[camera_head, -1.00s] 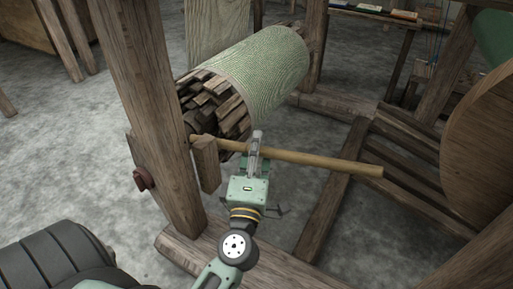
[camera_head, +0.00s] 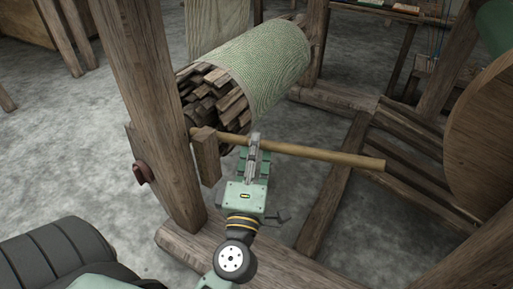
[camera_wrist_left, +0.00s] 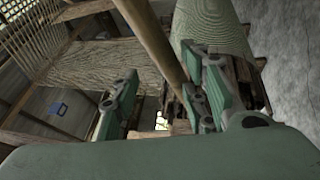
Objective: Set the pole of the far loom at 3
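The pole (camera_head: 320,154) is a long light-brown wooden rod. It runs from beside the upright post and a short wooden block (camera_head: 206,157), below the green cloth-wrapped roller (camera_head: 262,70), to a free end at the right. It slopes slightly down to the right in the head view. My left gripper (camera_head: 254,148) is at the pole, right of the block. In the left wrist view its two fingers (camera_wrist_left: 160,100) stand apart. The pole (camera_wrist_left: 153,35) comes down toward the gap between them, nearer the right finger. Any contact is hidden. My right gripper is not in view. No number marks are readable.
A thick upright post (camera_head: 155,110) with a red-brown knob (camera_head: 143,172) stands left of the gripper. Floor beams (camera_head: 320,215) lie below and right. A large round wooden disc (camera_head: 485,135) is at the right. Grey floor shows open at the left.

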